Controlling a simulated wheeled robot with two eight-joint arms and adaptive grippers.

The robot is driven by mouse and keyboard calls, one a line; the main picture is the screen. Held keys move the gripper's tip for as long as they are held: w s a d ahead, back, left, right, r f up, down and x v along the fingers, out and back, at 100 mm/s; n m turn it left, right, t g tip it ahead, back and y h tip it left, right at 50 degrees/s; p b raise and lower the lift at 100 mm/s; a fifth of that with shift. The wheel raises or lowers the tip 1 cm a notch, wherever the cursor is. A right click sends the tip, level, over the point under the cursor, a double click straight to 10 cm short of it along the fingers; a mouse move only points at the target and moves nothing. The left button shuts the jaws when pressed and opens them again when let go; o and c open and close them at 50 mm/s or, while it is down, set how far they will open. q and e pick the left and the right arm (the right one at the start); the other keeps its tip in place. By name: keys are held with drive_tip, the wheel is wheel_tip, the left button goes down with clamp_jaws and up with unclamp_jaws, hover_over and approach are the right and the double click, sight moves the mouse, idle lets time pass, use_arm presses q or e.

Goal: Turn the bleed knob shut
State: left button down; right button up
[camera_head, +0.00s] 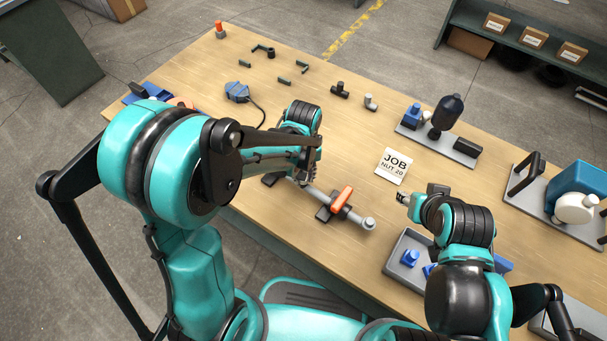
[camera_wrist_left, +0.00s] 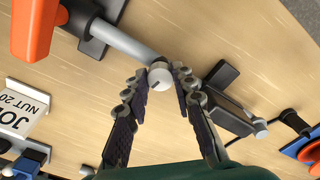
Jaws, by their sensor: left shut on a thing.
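The bleed knob (camera_wrist_left: 160,77) is a small pale round knob with a dark mark on its face, at the end of a grey pipe in the left wrist view. My left gripper (camera_wrist_left: 161,75) is shut on it, one fingertip on each side. In the head view my left gripper (camera_head: 306,174) is at the pipe's left end and hides the knob. The pipe (camera_head: 319,194) lies on the table and carries an orange lever (camera_head: 342,199), also large at the left wrist view's top left (camera_wrist_left: 36,28). My right gripper (camera_head: 420,194) looks open and empty, right of the pipe.
A JOB card (camera_head: 394,166) lies right of the pipe. A grey tray (camera_head: 392,265) with blue parts is near the front edge. A pump unit (camera_head: 440,143) stands behind. Small fittings (camera_head: 339,90) lie at the back. The wood between is clear.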

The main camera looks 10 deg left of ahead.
use_arm(q)
drive_tip(key=shift+s+n, duration=0.1)
drive_tip(key=shift+n, duration=1)
drive_tip(key=c, duration=1.3)
unclamp_jaws()
drive_tip(key=shift+o, duration=0.2)
wheel_tip(320, 180, up, 12)
